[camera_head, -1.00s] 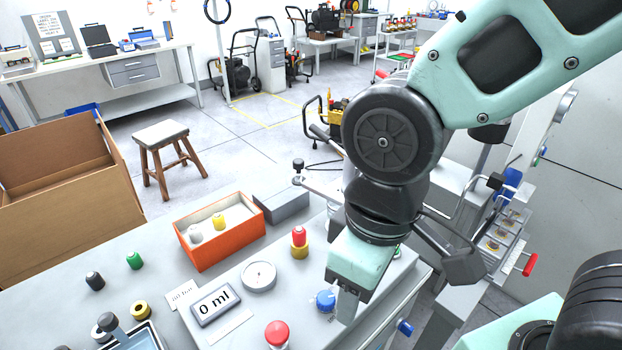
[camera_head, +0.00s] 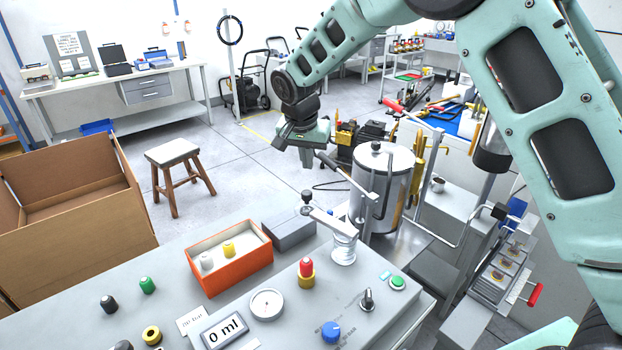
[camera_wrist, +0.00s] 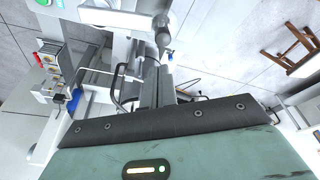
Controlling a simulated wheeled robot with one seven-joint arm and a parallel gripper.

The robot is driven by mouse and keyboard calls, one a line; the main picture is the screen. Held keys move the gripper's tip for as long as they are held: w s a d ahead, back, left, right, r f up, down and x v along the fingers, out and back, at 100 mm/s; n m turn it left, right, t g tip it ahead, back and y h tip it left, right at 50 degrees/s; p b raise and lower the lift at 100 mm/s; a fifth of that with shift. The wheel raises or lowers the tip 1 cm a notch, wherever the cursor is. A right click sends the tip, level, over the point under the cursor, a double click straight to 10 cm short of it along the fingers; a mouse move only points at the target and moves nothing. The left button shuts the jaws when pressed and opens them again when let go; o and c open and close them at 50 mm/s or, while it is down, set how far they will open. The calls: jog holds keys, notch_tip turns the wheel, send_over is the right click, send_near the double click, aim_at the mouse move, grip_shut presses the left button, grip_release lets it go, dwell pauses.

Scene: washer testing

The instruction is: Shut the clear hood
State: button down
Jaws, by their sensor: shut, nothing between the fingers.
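My gripper (camera_head: 307,165) is shut and empty, pointing down in the air to the left of the chamber in the picture. In the wrist view its narrow fingers (camera_wrist: 158,85) show above the dark gripper edge, near metal rods.
A wooden stool (camera_head: 174,160) and a cardboard box (camera_head: 75,200) stand left. Floor between is open.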

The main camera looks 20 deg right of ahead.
aim_at(307, 191)
jog(key=shift+m+h, duration=0.3)
jog(key=shift+m, duration=0.5)
jog(key=p+x, duration=0.2)
jog(key=x, duration=0.1)
jog(key=w+p+x, duration=0.1)
jog(key=p+x, duration=0.1)
jog(key=x, duration=0.2)
jog(key=p+x, duration=0.2)
jog(key=x, duration=0.1)
jog(key=shift+w+f, duration=0.1)
jog(key=shift+w, duration=0.25)
jog(key=shift+s+a+f, duration=0.1)
jog(key=shift+s, duration=0.1)
jog(key=shift+a, duration=0.1)
jog(key=shift+s+a+f+n+t+b, duration=0.15)
jog(key=shift+s+a+n+t+b, duration=0.25)
jog(key=shift+a+n+b, duration=0.35)
jog(key=s+a+n+y+b, duration=0.2)
jog(key=s+n, duration=0.4)
jog(key=s, duration=0.1)
jog(key=s+a+n+y+b, duration=0.2)
jog(key=s+a+n+b, duration=0.1)
jog(key=s+n, duration=0.4)
jog(key=shift+s+a+b, duration=0.3)
jog(key=shift+s+b, duration=0.05)
jog(key=shift+s, duration=0.25)
